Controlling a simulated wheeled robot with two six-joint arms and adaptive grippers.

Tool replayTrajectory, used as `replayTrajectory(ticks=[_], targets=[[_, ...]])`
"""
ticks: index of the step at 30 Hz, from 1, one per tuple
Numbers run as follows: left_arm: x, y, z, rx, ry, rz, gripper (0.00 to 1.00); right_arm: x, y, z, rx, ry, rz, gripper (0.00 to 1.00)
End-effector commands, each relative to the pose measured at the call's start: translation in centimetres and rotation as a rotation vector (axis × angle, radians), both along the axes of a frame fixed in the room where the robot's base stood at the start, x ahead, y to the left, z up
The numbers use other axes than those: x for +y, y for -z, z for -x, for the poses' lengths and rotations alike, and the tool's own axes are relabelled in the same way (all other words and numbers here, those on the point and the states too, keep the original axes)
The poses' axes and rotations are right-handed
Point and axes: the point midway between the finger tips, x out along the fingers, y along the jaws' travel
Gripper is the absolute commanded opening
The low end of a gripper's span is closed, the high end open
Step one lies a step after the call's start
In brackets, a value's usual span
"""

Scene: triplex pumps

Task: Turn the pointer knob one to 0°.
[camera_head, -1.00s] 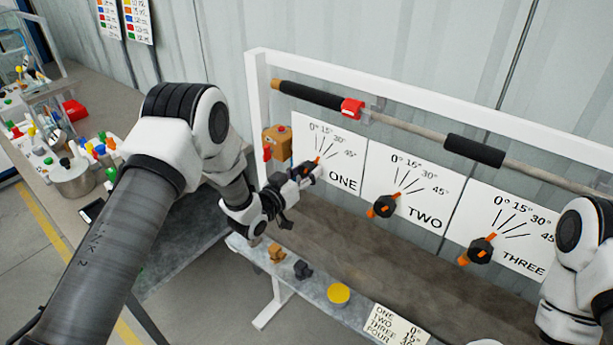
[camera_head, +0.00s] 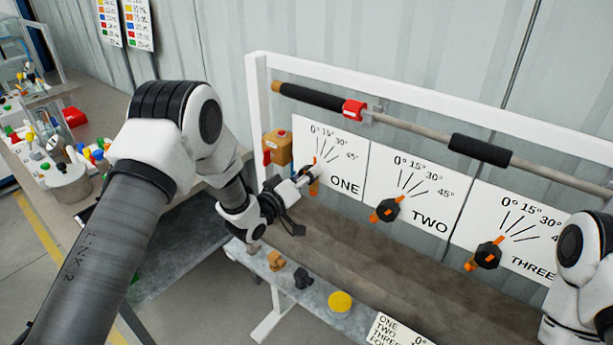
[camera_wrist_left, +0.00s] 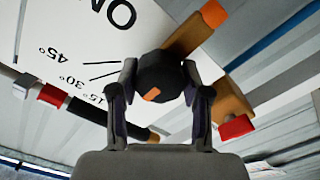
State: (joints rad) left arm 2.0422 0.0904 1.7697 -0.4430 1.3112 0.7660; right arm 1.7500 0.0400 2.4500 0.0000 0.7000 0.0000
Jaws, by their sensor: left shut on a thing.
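Pointer knob one is a black knob with an orange bar. In the head view its orange bar (camera_head: 315,186) stands nearly upright, its upper end toward the 0° side of the white dial plate ONE (camera_head: 345,186); the exact angle is hard to read. In the left wrist view the black knob (camera_wrist_left: 158,72) sits between my left gripper's fingers, with its wide orange end up and right. The gripper hides the 0° mark there. My left gripper (camera_head: 304,180) is shut on the knob. My right arm shows at the right edge; its gripper is out of view.
Knob two (camera_head: 386,210) and knob three (camera_head: 488,255) stand to the right on their dial plates. A rail with black grips and a red collar (camera_head: 354,108) runs above. An orange-brown block (camera_head: 278,148) is close left of knob one. A yellow disc (camera_head: 340,302) lies on the lower ledge.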

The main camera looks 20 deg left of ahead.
Motion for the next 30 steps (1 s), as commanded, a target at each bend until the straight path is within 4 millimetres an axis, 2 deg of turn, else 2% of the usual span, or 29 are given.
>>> replayTrajectory(ticks=[7,8,9,10,18,22,26,30], targets=[[-0.2,0.5,0.2,0.012,0.004,0.001,0.00,0.0,0.0,0.0,0.000,0.000,0.000,0.00],[-0.2,0.5,0.2,0.012,0.004,0.001,0.54,0.0,0.0,0.0,0.000,0.000,0.000,0.00],[-0.2,0.5,0.2,0.012,0.004,0.001,0.68,0.0,0.0,0.0,0.000,0.000,0.000,0.00],[-0.2,0.5,0.2,0.012,0.004,0.000,0.72,0.0,0.0,0.0,0.000,0.000,0.000,0.00],[-0.1,0.3,0.1,0.006,0.002,0.000,0.72,0.0,0.0,0.0,0.000,0.000,0.000,0.00],[0.3,0.2,0.9,0.007,0.000,0.000,0.72,0.0,0.0,0.0,0.000,0.000,0.000,0.00],[1.1,0.3,3.3,0.009,0.000,0.002,0.72,0.0,0.0,0.0,0.000,0.000,0.000,0.00],[2.5,0.3,6.8,0.011,-0.002,0.003,0.72,0.0,0.0,0.0,0.000,0.000,0.000,0.00]])
